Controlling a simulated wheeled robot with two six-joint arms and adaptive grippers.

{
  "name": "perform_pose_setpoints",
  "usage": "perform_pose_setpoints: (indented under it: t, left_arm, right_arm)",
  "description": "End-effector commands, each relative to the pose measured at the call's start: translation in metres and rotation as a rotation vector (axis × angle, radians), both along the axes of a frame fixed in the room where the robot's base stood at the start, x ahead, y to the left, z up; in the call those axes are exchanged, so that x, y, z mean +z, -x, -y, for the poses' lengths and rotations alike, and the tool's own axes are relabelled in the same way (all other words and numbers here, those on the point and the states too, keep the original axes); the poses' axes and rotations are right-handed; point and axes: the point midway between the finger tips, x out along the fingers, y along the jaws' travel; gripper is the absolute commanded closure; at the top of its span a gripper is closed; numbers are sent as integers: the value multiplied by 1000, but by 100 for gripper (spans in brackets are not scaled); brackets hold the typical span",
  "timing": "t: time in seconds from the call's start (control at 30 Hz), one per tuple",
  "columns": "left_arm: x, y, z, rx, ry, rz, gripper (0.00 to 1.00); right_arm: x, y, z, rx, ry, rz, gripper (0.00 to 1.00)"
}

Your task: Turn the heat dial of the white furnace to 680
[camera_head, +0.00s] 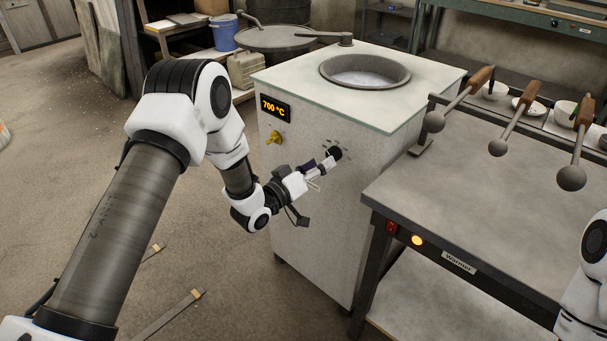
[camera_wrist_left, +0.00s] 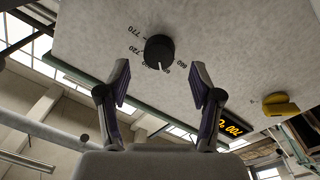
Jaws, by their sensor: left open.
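The white furnace (camera_head: 318,215) stands in the middle of the head view. Its display (camera_head: 276,108) reads 700 °C. The black heat dial (camera_head: 335,153) is on its front panel; in the left wrist view the dial (camera_wrist_left: 159,50) has a white pointer mark on its lower edge, with printed numbers around it. My left gripper (camera_head: 320,172) is in front of the dial. Its fingers are apart and empty, and in the left wrist view the dial shows just beyond the gap between the fingertips (camera_wrist_left: 159,68). Contact is not visible. My right gripper is outside the views.
A yellow knob (camera_head: 274,138) sits below the display. The furnace top has a round crucible opening (camera_head: 365,71). A grey table (camera_head: 480,185) labelled Warmer stands to the right, with several ladles (camera_head: 506,145) above it. Part of my right arm shows at the right edge.

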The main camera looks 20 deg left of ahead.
Motion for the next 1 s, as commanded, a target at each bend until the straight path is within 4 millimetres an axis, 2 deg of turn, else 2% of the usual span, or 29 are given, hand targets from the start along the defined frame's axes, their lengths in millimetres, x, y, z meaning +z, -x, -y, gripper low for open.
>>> perform_pose_setpoints:
  t: [0.2, 0.33, 0.47, 0.87, 0.97, 1.0]
  left_arm:
    - [-2, 52, -23, 4, 5, -2, 35]
    - [-3, 71, -30, 2, 3, 0, 35]
    - [-3, 77, -32, 0, 2, 2, 35]
    - [-4, 77, -32, 0, 1, 0, 35]
    - [-22, 82, -25, -14, -7, -33, 35]
    - [-36, 89, -16, -34, -13, -63, 35]
  right_arm:
    - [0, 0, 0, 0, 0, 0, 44]
    - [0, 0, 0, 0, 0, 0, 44]
    - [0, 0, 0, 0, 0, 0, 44]
    - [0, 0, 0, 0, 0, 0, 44]
    - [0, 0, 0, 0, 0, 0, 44]
    - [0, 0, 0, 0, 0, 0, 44]
